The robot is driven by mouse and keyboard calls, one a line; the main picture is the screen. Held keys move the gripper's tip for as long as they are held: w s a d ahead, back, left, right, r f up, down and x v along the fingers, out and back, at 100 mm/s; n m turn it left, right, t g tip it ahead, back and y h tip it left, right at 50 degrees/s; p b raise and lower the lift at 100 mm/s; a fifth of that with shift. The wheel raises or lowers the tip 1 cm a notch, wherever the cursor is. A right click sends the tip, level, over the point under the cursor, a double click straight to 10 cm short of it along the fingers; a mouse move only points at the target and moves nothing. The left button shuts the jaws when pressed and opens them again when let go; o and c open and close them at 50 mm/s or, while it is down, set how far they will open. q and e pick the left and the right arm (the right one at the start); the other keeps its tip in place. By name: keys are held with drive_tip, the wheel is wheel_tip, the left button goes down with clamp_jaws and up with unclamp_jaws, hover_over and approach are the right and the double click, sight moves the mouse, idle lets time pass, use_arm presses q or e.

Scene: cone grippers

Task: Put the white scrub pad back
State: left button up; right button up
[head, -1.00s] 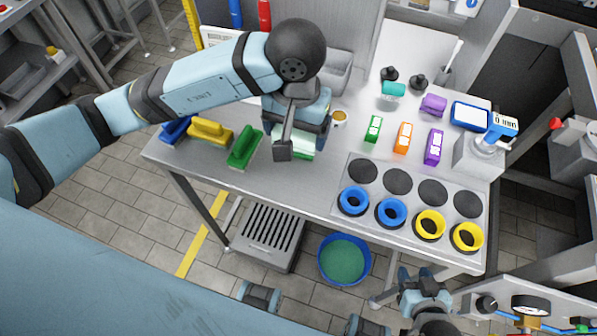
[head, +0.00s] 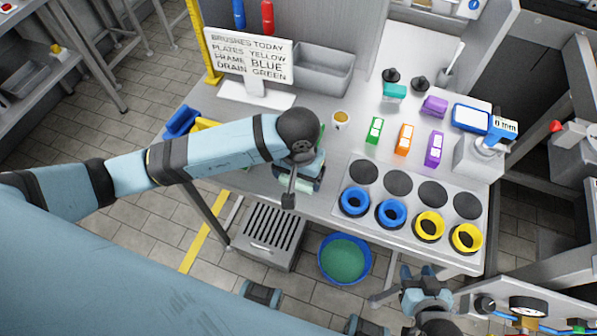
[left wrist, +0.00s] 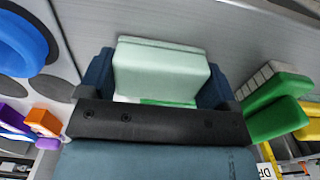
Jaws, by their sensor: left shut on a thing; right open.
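The white scrub pad (left wrist: 160,70) is a pale, slightly greenish block between the jaws of my left gripper (left wrist: 158,85) in the left wrist view. In the head view the pad (head: 297,184) shows as a small pale strip at my left gripper (head: 296,186), near the table's front edge. The left gripper is shut on it. I cannot tell whether the pad touches the table. White and green bits show at its lower edge in the wrist view. My right gripper (head: 425,278) is open and empty, low at the right, in front of the table.
A green brush (left wrist: 275,105) lies beside my left gripper; a blue brush (head: 181,121) is at the table's left end. A sign (head: 250,57) and grey bin (head: 325,70) stand behind. Blue rings (head: 354,201) and yellow rings (head: 429,225) are to the right.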

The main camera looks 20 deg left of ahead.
use_arm(q)
drive_tip(key=shift+f+b, duration=0.25)
drive_tip(key=shift+b, duration=0.05)
drive_tip(key=o, duration=0.7)
drive_tip(key=shift+r, duration=0.1)
drive_tip(key=shift+c, duration=0.2)
drive_tip(key=shift+r+p, duration=0.2)
drive_tip(key=shift+p, duration=0.15)
drive_tip(key=shift+r, duration=0.4)
wheel_tip(320, 180, up, 11)
drive_tip(key=b, duration=0.1)
drive_tip(key=shift+s, duration=0.1)
